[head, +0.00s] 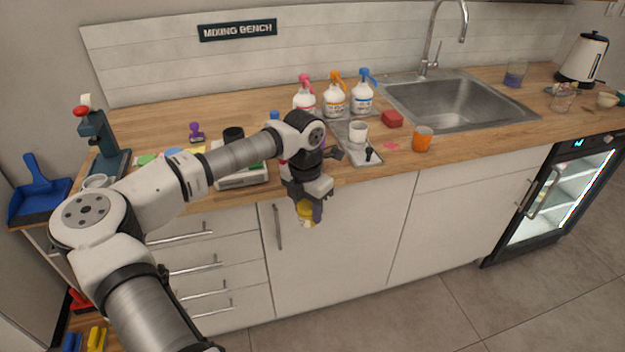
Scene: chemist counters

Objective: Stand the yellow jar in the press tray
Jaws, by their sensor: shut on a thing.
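My gripper (311,203) is shut on the yellow jar (306,213) and holds it in the air in front of the white cabinet doors, below the counter's front edge. The fingers cover part of the jar. A dark green press (101,140) with a red knob stands at the left end of the counter.
A grey tray (368,156) holds a white mortar and a small black-topped item. An orange cup (422,139), a red block (392,118) and several spray bottles (334,100) stand nearby. The sink (450,100) lies right.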

